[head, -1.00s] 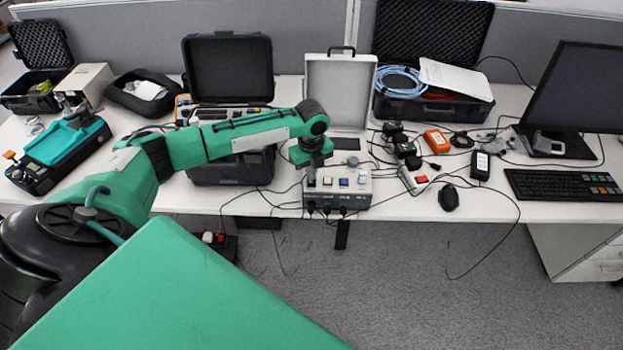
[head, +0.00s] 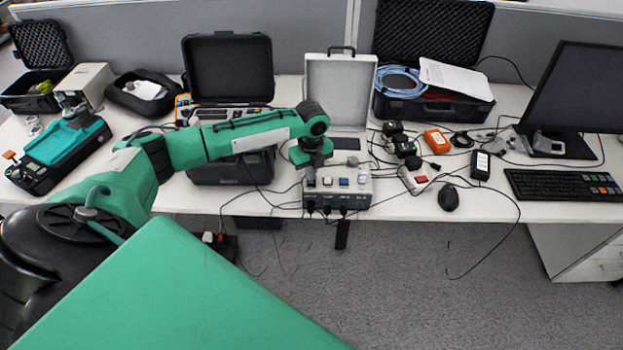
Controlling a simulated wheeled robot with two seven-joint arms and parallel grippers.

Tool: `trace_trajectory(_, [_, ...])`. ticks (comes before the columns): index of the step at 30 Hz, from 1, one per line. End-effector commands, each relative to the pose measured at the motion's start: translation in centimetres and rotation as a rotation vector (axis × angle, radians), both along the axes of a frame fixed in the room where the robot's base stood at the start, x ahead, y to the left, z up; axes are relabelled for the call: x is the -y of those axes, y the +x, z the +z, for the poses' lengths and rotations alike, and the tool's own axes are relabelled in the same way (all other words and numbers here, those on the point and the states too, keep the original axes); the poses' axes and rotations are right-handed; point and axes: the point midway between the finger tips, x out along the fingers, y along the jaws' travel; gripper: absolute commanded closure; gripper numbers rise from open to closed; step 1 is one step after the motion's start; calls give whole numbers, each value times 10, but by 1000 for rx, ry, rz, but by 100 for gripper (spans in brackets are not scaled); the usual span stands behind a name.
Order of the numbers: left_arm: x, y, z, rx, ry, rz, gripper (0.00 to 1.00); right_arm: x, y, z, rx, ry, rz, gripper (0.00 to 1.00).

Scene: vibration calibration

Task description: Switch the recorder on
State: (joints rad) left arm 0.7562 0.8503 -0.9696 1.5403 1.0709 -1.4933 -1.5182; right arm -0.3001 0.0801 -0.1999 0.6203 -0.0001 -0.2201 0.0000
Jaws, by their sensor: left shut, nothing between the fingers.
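A grey box with its light lid (head: 336,88) raised stands at the middle of the table; I take it to be the recorder (head: 350,200). Its front part carries a row of small light and blue buttons or switches (head: 344,182) and sockets with black plugs along the front face. My left gripper (head: 311,179) is shut and empty. It points down over the left end of that row, and the green wrist hides part of the panel behind it. I cannot tell whether the fingertips touch a switch. My right gripper is not in view.
A dark open case (head: 228,68) stands behind my left forearm. A black case with blue cable (head: 403,80) stands at the back right. A power strip with a red switch (head: 421,179), a mouse (head: 449,198) and a keyboard (head: 562,185) lie to the right. Loose cables cross the table.

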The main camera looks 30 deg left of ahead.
Motion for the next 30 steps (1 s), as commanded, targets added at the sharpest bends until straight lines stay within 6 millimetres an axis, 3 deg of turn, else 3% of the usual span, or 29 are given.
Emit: trace_trajectory(30, [0, 0, -16, -1, 0, 0, 100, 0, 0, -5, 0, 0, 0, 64])
